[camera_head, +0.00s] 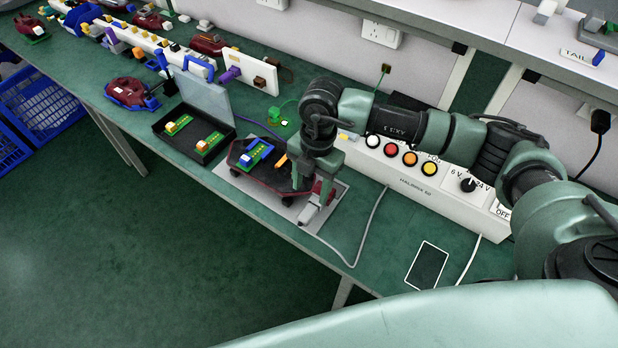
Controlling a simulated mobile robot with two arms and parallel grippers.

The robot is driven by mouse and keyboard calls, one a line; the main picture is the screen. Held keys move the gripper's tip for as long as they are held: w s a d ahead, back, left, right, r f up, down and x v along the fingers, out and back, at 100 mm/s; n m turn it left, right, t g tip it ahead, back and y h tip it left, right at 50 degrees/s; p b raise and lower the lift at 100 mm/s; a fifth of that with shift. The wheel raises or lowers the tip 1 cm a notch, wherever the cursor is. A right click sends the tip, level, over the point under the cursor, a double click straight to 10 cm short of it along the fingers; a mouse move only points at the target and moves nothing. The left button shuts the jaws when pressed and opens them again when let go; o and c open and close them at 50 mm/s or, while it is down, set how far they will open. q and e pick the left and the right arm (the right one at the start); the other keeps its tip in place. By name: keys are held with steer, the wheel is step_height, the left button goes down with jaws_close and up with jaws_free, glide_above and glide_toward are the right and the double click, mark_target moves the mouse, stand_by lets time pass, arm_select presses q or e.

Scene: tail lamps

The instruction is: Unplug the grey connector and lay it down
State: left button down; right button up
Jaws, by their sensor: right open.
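The grey connector (308,213) is a small light block at the front right of a dark red tail lamp (262,178), with a grey cable leading off it to the right. The lamp lies on a grey plate (337,194) and carries a blue and green part. I cannot tell whether the connector is still seated in the lamp. My right gripper (316,186) points down over the lamp's right end, just above and behind the connector. It is open, and its fingers partly hide the lamp there. My left gripper is not in view.
A white control box (400,178) with coloured buttons stands behind, right of the gripper. An open black case (190,138) with green boards stands left of the lamp. The bench's front edge is close to the plate.

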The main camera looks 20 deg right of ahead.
mark_target(309, 209)
steer(key=shift+d+f, duration=0.2)
steer(key=f, duration=0.2)
steer(key=f+p, duration=0.1)
steer(key=f, duration=0.1)
steer(key=a+f, duration=0.1)
steer(key=f, duration=0.2)
steer(key=shift+s+f+p, duration=0.1)
steer(key=shift+s+p, duration=0.2)
steer(key=shift+d, duration=0.1)
jaws_close()
